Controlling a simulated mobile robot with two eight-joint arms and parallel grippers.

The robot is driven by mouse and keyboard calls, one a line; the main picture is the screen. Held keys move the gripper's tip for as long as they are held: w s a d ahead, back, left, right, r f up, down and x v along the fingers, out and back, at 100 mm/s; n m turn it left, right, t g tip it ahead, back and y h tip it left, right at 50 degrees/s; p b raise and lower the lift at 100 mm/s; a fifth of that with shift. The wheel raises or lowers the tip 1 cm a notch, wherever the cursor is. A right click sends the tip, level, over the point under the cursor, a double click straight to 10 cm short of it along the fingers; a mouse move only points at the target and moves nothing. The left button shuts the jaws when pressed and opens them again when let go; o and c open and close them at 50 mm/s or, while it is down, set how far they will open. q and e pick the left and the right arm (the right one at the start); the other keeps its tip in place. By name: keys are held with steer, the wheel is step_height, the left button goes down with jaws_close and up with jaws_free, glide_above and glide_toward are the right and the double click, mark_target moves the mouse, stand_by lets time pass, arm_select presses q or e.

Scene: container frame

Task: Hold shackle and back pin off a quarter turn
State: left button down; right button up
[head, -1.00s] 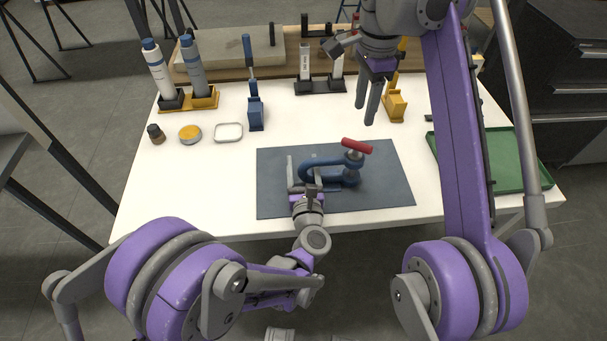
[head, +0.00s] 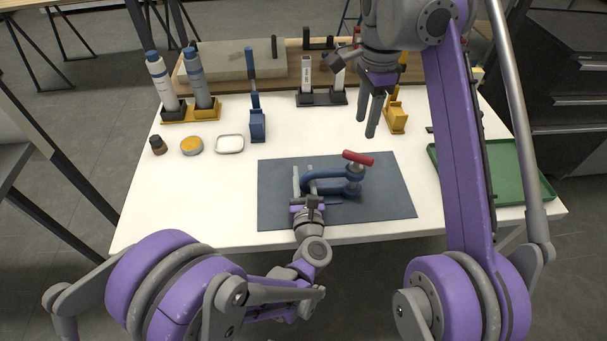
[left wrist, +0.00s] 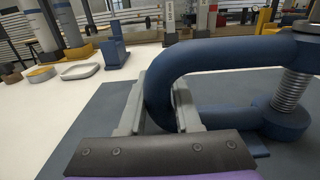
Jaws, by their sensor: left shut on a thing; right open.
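The blue shackle (head: 322,173) lies on the dark mat (head: 388,200), its bow to the left. The pin has a red handle (head: 357,158) and stands upright through the shackle's right end. The pin's grey thread (left wrist: 293,90) shows between the shackle's arms in the left wrist view. My left gripper (head: 305,182) is shut on the shackle's bow, with a finger on either side in the left wrist view (left wrist: 160,105). My right gripper (head: 370,115) is open and empty, up and to the right of the red handle.
A green tray (head: 527,199) lies at the right. A yellow holder (head: 397,118) and a blue stand (head: 257,126) are behind the mat. Bottles (head: 162,80), a yellow tin (head: 192,146) and a white dish (head: 230,144) are at the left. The left front table is clear.

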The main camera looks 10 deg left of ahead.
mark_target(348, 155)
stand_by(0.9)
steer(key=shift+o, duration=0.6)
steer(key=f+m+y, duration=0.1)
steer(key=f, duration=0.1)
steer(key=d+f+m+y, duration=0.1)
steer(key=f, duration=0.2)
steer(key=d+f+m+g+y, duration=0.1)
steer(key=f, duration=0.1)
steer(key=shift+w+d+f+m, duration=0.2)
steer(key=shift+w+f+m, duration=0.1)
steer(key=shift+w, duration=0.1)
steer(key=s+d+f+m+t+y, duration=0.1)
steer(key=s+f+y, duration=0.1)
steer(key=f+y, duration=0.1)
steer(key=s+d+f+m+t+y, duration=0.1)
steer(key=s+d+f+m+y, duration=0.1)
steer(key=f+y, duration=0.1)
steer(key=s+d+f+m+t+y, duration=0.1)
steer(key=d+f+m+y, duration=0.1)
steer(key=y, duration=0.1)
steer(key=shift+s+d+f+y, duration=0.25)
steer(key=shift+s+f+y, duration=0.05)
steer(key=shift+s+f, duration=0.1)
step_height(348, 155, up, 4)
steer(key=w+n+t+y, duration=0.2)
steer(key=n+t+y, duration=0.1)
steer(key=y, duration=0.2)
steer(key=x, duration=1)
steer(key=shift+w+a, duration=0.25)
steer(key=shift+w, duration=0.2)
